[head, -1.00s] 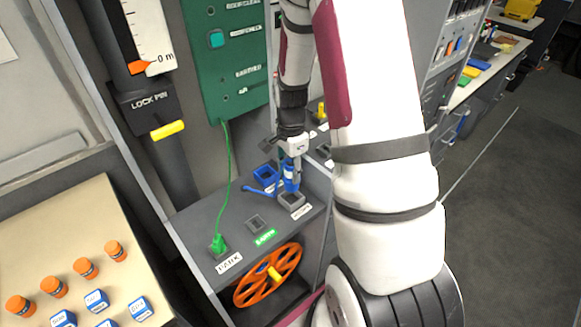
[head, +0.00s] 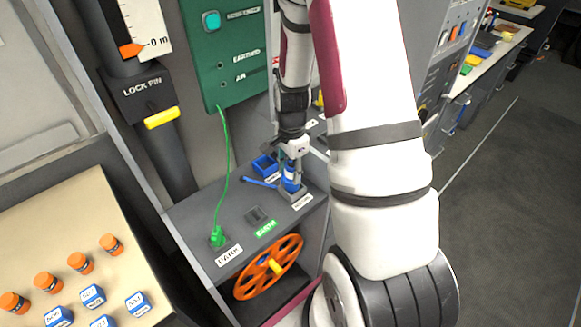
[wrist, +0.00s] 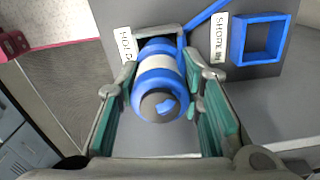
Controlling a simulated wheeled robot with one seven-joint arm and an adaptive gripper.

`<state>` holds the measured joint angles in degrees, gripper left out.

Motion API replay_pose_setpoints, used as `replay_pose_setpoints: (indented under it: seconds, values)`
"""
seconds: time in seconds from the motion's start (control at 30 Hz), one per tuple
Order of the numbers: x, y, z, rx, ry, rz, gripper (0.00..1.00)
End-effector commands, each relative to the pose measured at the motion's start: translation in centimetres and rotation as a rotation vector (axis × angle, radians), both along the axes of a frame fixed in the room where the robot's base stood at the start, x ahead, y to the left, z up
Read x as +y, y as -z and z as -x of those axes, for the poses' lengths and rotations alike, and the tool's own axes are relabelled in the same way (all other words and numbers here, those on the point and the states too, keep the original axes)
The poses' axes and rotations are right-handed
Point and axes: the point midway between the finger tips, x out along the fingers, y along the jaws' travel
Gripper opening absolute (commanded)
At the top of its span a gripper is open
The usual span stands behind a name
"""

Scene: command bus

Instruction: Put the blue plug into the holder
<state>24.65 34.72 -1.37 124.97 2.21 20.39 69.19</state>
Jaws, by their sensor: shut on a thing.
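The blue plug (head: 291,180) is a blue cylinder with a white band; it is upright in my gripper (head: 293,163). In the wrist view the plug (wrist: 160,80) sits between the two teal-padded fingers, which are shut on it. The holder (head: 299,199) is a small grey square socket on the grey bench. The plug's lower end is at the holder's opening; the plug hides how deep it sits. In the wrist view the plug also covers most of the holder (wrist: 149,38), beside a white label.
A green plug (head: 217,237) with a cord and an empty grey socket (head: 259,217) are on the bench to the left. An orange wheel (head: 268,267) is below.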

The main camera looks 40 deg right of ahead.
Motion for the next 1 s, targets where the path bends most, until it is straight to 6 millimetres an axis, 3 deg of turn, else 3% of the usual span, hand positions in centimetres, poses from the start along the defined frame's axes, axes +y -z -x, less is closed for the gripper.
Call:
replay_pose_setpoints:
  seconds: [0.4, 0.93, 0.97, 1.0]
  values:
    - [0.0, 1.8, 0.0, 0.000, -0.001, 0.000, 0.01]
    - [0.0, 2.2, 0.0, -0.001, 0.000, 0.000, 0.01]
    - [0.0, 2.2, 0.0, -0.001, 0.000, 0.000, 0.38]
    - [0.0, 2.2, 0.0, -0.001, 0.000, 0.000, 0.47]
